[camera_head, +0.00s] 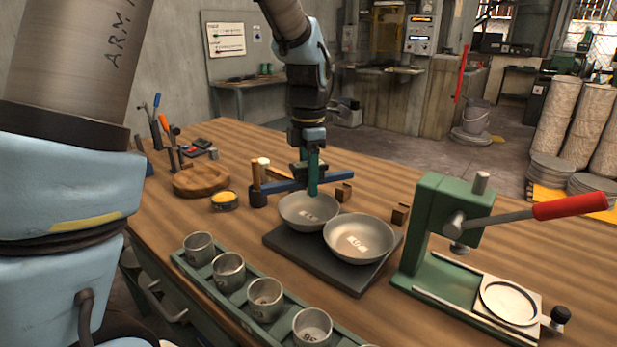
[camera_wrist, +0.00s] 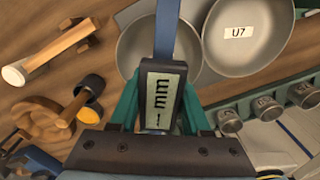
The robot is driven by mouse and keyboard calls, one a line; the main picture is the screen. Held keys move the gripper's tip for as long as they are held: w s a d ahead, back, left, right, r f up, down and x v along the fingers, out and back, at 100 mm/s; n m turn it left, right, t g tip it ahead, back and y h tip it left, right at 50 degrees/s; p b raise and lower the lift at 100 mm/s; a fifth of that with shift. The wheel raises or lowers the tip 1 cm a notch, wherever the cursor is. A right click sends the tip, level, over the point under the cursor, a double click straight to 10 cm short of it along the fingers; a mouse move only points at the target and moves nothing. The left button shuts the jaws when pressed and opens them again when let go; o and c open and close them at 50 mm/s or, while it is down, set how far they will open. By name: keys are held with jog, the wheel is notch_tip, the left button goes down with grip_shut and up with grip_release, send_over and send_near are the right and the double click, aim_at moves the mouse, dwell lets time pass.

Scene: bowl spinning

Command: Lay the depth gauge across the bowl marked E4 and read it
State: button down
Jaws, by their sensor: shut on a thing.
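My gripper (camera_head: 312,188) is shut on the depth gauge, a blue bar (camera_head: 286,187) with a dark housing and small display. In the wrist view the gauge's display (camera_wrist: 163,97) shows sideways "mm" and part of another mark; no number is readable. The blue bar (camera_wrist: 164,30) runs over the left grey bowl (camera_wrist: 134,52). That bowl (camera_head: 296,217) is below the gripper in the head view; its mark is unreadable there and hidden in the wrist view. I cannot tell whether the bar touches the rim. The right bowl (camera_wrist: 272,50) reads U7 and stands beside it (camera_head: 378,252).
Both bowls stand on a dark mat (camera_head: 312,266). A green rack (camera_head: 238,305) of metal cups runs along the front. A green press (camera_head: 432,225) with a red-handled lever is at right. A mallet (camera_head: 257,186), yellow-filled tin (camera_head: 224,202) and round wooden block (camera_head: 200,182) are left.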

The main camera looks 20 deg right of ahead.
jog(key=shift+f+b, duration=1.05)
jog(key=shift+f, duration=1.45)
jog(key=shift+f, duration=0.25)
jog(key=shift+c, duration=1.4)
grip_release()
notch_tip(320, 180, up, 11)
jog(key=shift+f+b, duration=0.1)
jog(key=shift+b, duration=0.4)
